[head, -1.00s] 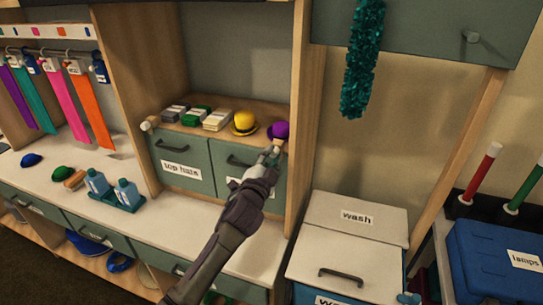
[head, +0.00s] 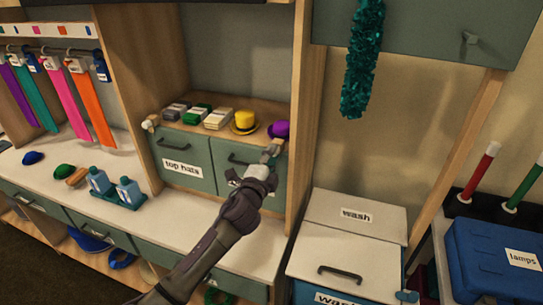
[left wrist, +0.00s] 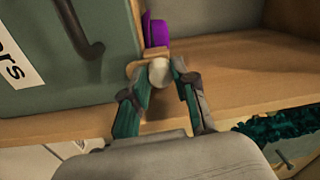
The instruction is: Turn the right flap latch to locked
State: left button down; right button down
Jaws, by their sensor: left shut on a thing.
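The right flap (head: 225,158) is a green door with a dark handle, below the shelf with the hats. In the left wrist view its face (left wrist: 95,75) shows at the upper left. The right flap latch (left wrist: 160,72) has a pale round knob on a small wooden bar, by the flap's edge. My left gripper (head: 271,151) is at the flap's upper right corner. In the left wrist view its fingers (left wrist: 163,82) are closed around the knob. The latch is mostly hidden by the gripper in the head view. My right gripper is not in view.
The "top hats" flap (head: 183,150) is to the left, with its own latch (head: 149,123). A purple hat (head: 279,129) and a yellow hat (head: 244,122) sit just above. A wooden upright (head: 301,120) stands close on the right. A white "wash" bin (head: 345,250) is lower right.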

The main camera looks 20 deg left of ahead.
pick_arm(q)
jog(key=c, duration=0.9)
grip_release()
jog(key=s, duration=1.2)
jog(key=shift+a+f, duration=0.2)
jog(key=shift+f, duration=0.15)
jog(key=shift+f, duration=0.1)
